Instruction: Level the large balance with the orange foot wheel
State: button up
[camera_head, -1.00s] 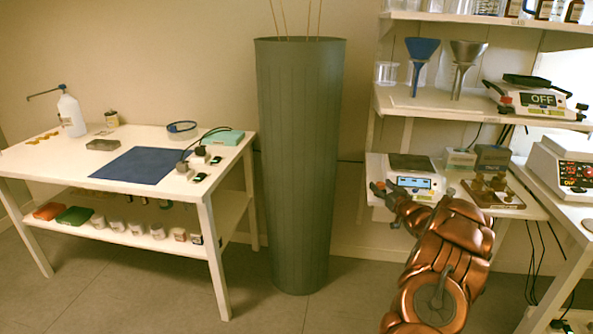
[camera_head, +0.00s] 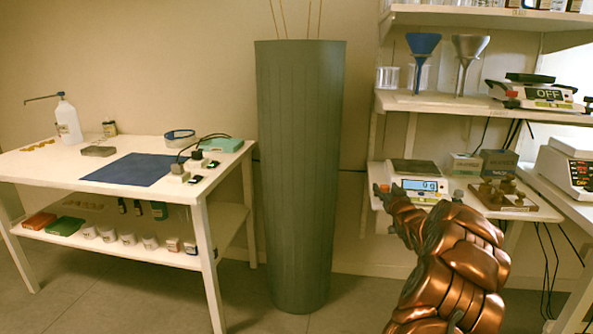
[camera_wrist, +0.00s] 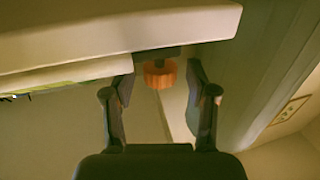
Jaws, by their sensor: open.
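A balance (camera_head: 432,198) with a dark pan and a lit blue display stands on the lower right shelf in the head view. In the wrist view, the orange foot wheel (camera_wrist: 160,73) sits under the pale body's edge, between my two spread fingers. Gaps show on both sides, so the fingers do not appear to touch it. The level indicator cannot be made out.
Brass weights on a wooden block (camera_head: 507,203) and small boxes (camera_head: 498,162) are right of the balance. A tall grey-green column (camera_head: 300,180) stands left of the shelves.

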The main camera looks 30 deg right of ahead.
jog(key=shift+a+f+m+h+b, duration=0.1)
jog(key=shift+f+m+h+b, duration=0.25)
jog(key=shift+b, duration=0.5)
jog(key=shift+w+r+m+g+h+b, duration=0.15)
jog(key=shift+m+g+h+b, duration=0.3)
jog(key=shift+b, duration=0.55)
jog(key=shift+g+h+b, duration=0.25)
jog(key=shift+h+b, duration=0.15)
jog(key=shift+h, duration=0.1)
jog(key=shift+a+r+m+g+h, duration=0.1)
jog(key=shift+r+m+g+h, duration=0.05)
jog(key=shift+m+g+h, duration=0.55)
jog(key=shift+m+h, duration=0.4)
